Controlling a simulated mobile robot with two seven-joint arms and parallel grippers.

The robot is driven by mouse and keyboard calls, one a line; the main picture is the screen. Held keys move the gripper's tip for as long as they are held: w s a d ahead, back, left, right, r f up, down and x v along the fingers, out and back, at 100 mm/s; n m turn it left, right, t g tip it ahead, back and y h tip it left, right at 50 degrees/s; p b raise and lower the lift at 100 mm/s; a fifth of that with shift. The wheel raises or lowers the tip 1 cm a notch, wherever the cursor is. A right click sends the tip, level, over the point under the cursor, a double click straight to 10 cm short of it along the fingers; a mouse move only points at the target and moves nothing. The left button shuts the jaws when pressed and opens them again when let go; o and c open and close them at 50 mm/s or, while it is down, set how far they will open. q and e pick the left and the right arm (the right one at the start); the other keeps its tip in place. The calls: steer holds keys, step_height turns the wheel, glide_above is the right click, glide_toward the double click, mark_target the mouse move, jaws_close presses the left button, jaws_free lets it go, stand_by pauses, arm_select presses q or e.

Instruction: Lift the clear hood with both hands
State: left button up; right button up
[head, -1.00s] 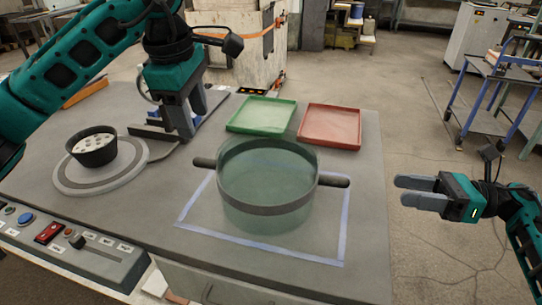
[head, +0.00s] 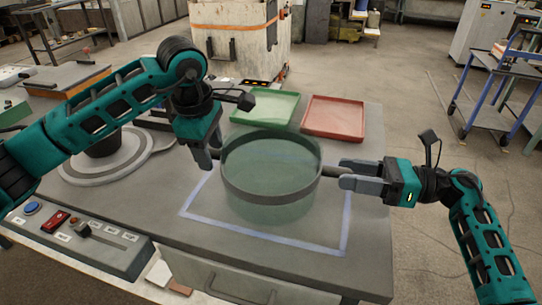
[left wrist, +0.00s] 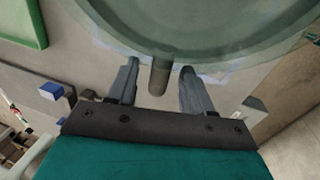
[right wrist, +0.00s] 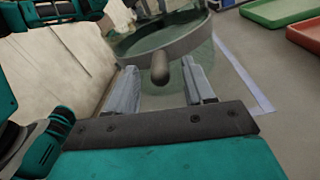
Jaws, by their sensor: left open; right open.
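The clear hood (head: 270,160) is a greenish see-through cylinder with a dark band (head: 268,195) and a handle on each side. It stands inside a pale blue outline on the table. My left gripper (head: 211,160) is open at its left handle; in the left wrist view that handle (left wrist: 159,77) sits between the spread fingers (left wrist: 155,85). My right gripper (head: 350,174) is open at its right handle; in the right wrist view that handle (right wrist: 160,68) shows between the open fingers (right wrist: 160,82). Neither gripper is closed on a handle.
A green tray (head: 265,110) and a red tray (head: 333,119) lie behind the hood. A dark pot (head: 103,147) on a round grey plate (head: 75,170) stands at left, partly behind my left arm. A control panel (head: 80,240) is at front left.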

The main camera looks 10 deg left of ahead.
arm_select(q)
steer(key=shift+w+f, duration=0.15)
steer(key=shift+f, duration=0.65)
arm_select(e)
steer(key=shift+a, duration=0.75)
arm_select(q)
jaws_close()
arm_select(e)
jaws_close()
arm_select(q)
steer(key=shift+r, duration=0.1)
arm_select(e)
steer(key=shift+r, duration=0.1)
